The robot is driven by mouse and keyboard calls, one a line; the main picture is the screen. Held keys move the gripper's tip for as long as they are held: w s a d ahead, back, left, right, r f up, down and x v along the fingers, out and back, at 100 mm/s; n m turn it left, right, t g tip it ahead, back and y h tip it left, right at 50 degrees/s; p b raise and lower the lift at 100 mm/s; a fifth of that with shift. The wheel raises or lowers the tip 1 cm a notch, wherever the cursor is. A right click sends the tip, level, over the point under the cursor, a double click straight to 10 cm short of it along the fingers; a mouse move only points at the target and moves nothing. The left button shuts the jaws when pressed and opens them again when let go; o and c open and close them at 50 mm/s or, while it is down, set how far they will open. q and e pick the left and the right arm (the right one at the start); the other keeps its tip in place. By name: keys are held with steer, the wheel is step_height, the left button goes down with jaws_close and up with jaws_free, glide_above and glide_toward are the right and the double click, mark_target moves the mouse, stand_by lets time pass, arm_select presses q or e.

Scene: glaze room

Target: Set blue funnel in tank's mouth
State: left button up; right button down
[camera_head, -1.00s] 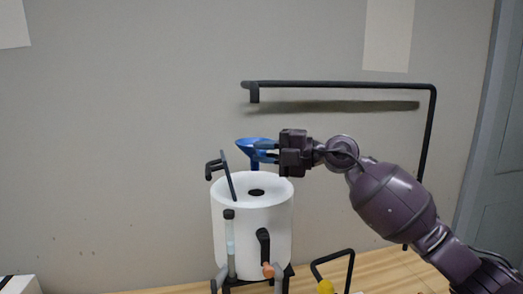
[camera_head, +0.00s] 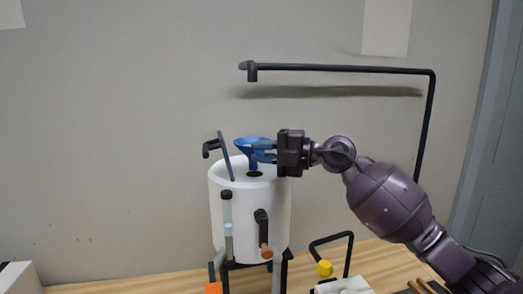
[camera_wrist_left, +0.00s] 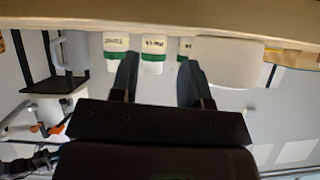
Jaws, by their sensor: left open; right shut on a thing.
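The blue funnel (camera_head: 246,143) is in the head view, held cup-up and roughly upright over the white tank (camera_head: 250,215). The tank's dark round mouth (camera_head: 254,174) is in its top. The funnel's spout points down at the mouth, its lower end at or just above the opening; I cannot tell whether it is inside. My right gripper (camera_head: 265,151) comes from the right and is shut on the funnel's side. My left gripper (camera_wrist_left: 158,80) shows only in the left wrist view, open, with nothing between its fingers.
A black lid-like plate (camera_head: 226,156) stands tilted on the tank's left top. A black bent pipe (camera_head: 340,68) arches above and behind. A yellow knob (camera_head: 324,268) is at lower right. In the left wrist view, several white containers with green bands (camera_wrist_left: 152,56) stand beyond the fingers.

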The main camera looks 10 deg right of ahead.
steer(key=shift+d+p, duration=0.1)
steer(key=shift+p, duration=0.25)
stand_by(0.4)
steer(key=shift+f+b, duration=0.4)
steer(key=shift+f, duration=2.1)
stand_by(1.8)
steer(key=c, duration=1)
jaws_free()
steer(key=shift+f, duration=0.1)
steer(key=shift+s, duration=0.1)
steer(key=shift+f, duration=0.1)
steer(key=v, duration=1)
steer(key=shift+s+d+r, duration=0.15)
steer(key=shift+d+r, duration=0.25)
